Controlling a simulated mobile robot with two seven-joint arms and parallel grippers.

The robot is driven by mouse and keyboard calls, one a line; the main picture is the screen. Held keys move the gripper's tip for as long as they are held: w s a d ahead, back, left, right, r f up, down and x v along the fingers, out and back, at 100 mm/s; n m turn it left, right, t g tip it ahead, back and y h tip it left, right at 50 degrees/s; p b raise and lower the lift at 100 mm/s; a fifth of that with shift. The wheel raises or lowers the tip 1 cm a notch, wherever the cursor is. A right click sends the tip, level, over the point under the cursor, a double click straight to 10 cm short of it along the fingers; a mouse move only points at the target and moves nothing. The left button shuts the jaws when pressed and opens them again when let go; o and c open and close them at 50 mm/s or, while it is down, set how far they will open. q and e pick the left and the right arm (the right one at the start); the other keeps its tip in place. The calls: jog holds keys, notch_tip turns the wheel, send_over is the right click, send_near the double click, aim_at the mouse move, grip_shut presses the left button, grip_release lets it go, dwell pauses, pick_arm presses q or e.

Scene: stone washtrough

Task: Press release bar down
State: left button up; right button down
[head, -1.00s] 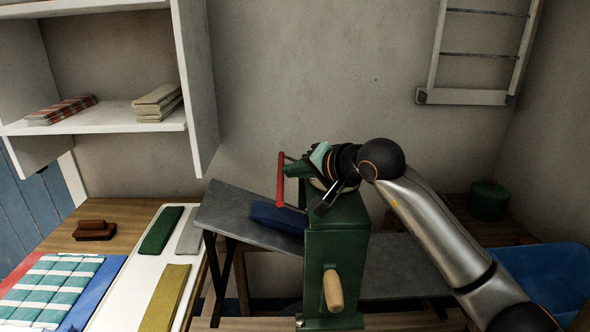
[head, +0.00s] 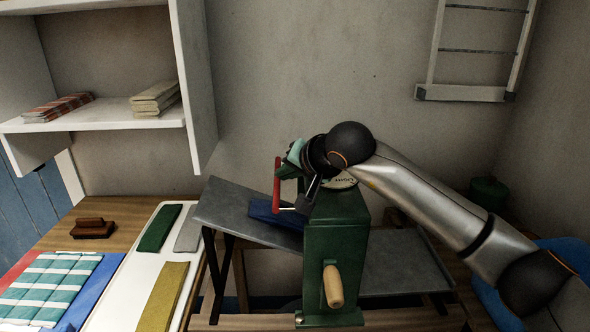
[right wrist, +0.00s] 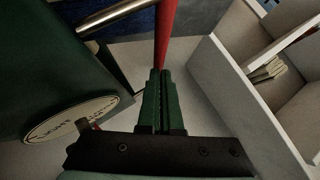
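The release bar (head: 277,185) is a red rod on metal arms at the left side of the green wringer (head: 335,245), near its top. My right gripper (head: 294,160) is at the bar's upper end in the head view. In the right wrist view, its two green fingers (right wrist: 161,100) lie side by side, shut with only a thin line between them. The red bar (right wrist: 167,35) runs on from their tips; I cannot tell whether they touch it. The wringer's body and oval label (right wrist: 70,118) show at left there. My left gripper is not in view.
A blue folded cloth (head: 275,214) lies on the grey sloping board (head: 235,213) beside the wringer. A wooden crank grip (head: 333,287) sticks out of its front. A white shelf (head: 95,116) hangs at left. A blue tub (head: 565,250) stands at right.

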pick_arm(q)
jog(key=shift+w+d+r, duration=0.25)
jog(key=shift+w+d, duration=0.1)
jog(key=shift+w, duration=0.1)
pick_arm(e)
jog(key=shift+a+f, duration=0.1)
jog(key=shift+a, duration=0.1)
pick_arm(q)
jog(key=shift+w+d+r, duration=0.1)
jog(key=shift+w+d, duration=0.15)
pick_arm(e)
jog(key=w+r+v, duration=0.2)
jog(key=v, duration=1)
jog(key=shift+s+r, duration=0.35)
jog(key=shift+r, duration=0.15)
